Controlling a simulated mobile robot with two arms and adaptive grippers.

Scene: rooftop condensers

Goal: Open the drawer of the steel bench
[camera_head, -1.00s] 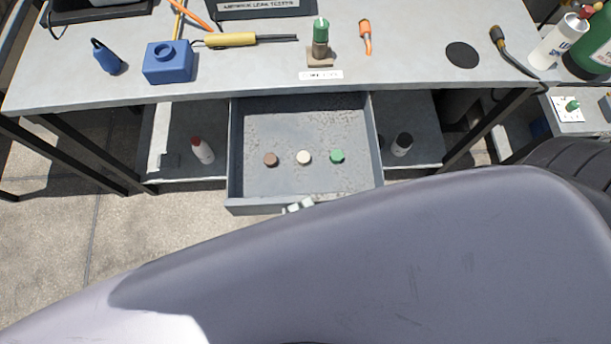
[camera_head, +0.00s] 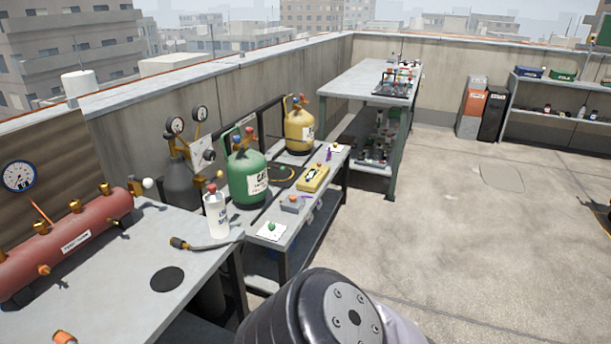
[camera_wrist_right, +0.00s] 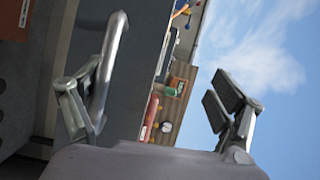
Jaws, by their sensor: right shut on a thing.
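The steel bench (camera_head: 120,275) is at the left of the head view, its top partly cut off. Its drawer is out of the head view. In the right wrist view a bent metal bar handle (camera_wrist_right: 112,50) stands beside a dark grey panel (camera_wrist_right: 125,90), which looks like the drawer front. My right gripper (camera_wrist_right: 160,80) is shut on the handle, which lies against its left-hand finger. The right-hand finger shows against the sky. How far the drawer is out cannot be told now. My left gripper is not in view.
A red manifold (camera_head: 65,240), a white bottle (camera_head: 217,212) and a black disc (camera_head: 167,279) are on the bench. A narrower table (camera_head: 322,185) with a yellow meter (camera_head: 313,178) adjoins it, near a green cylinder (camera_head: 247,175). Open concrete floor (camera_head: 450,220) lies at the right.

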